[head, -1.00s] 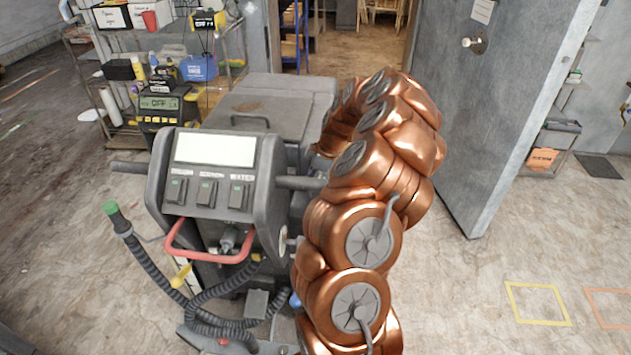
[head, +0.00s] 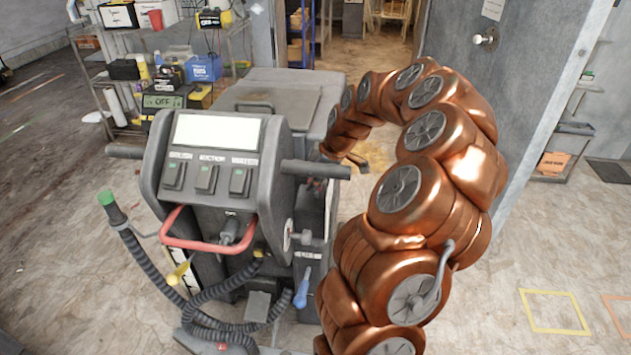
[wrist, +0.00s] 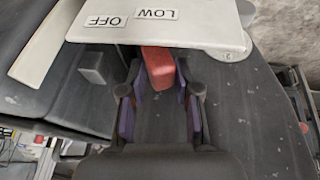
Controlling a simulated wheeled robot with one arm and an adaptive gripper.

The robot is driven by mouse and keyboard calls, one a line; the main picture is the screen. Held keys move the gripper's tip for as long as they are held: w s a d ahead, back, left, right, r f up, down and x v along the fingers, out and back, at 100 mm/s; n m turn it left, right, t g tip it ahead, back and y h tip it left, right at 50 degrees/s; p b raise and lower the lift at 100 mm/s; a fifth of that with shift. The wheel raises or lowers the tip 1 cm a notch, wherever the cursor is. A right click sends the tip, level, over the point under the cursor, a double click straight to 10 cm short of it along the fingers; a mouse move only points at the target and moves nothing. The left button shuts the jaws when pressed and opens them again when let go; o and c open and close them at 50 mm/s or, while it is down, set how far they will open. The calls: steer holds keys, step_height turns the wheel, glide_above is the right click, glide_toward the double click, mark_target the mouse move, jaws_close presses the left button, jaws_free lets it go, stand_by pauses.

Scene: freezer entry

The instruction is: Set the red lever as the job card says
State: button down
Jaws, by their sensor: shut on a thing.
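In the wrist view, the red lever (wrist: 158,68) is a red block that sticks out from under a pale plate (wrist: 160,27). The plate carries the labels OFF and LOW, which appear upside down. My gripper (wrist: 160,82) has its two dark, purple-sided fingers on either side of the lever, shut on it. The lever's far part is hidden under the plate. In the head view, my copper arm arches over to the right side of the grey floor machine (head: 210,187), and my gripper and the lever are hidden there. I cannot identify the job card.
The machine has a red loop handle (head: 208,244), a blue-handled lever (head: 302,288) and a black hose (head: 150,268). A cluttered shelf (head: 125,80) stands behind left, a grey door (head: 545,80) behind right. Yellow floor marking (head: 555,312) lies in open floor at right.

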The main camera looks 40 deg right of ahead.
steer(key=shift+s+a+f, duration=0.1)
steer(key=shift+a+f, duration=0.05)
steer(key=shift+f, duration=0.1)
steer(key=c, duration=1)
jaws_free()
steer(key=shift+o, duration=0.2)
steer(key=shift+r, duration=0.1)
steer(key=shift+d+r, duration=0.25)
steer(key=shift+r, duration=0.35)
steer(key=v, duration=1)
steer(key=shift+s+r, duration=0.3)
steer(key=shift+r, duration=0.1)
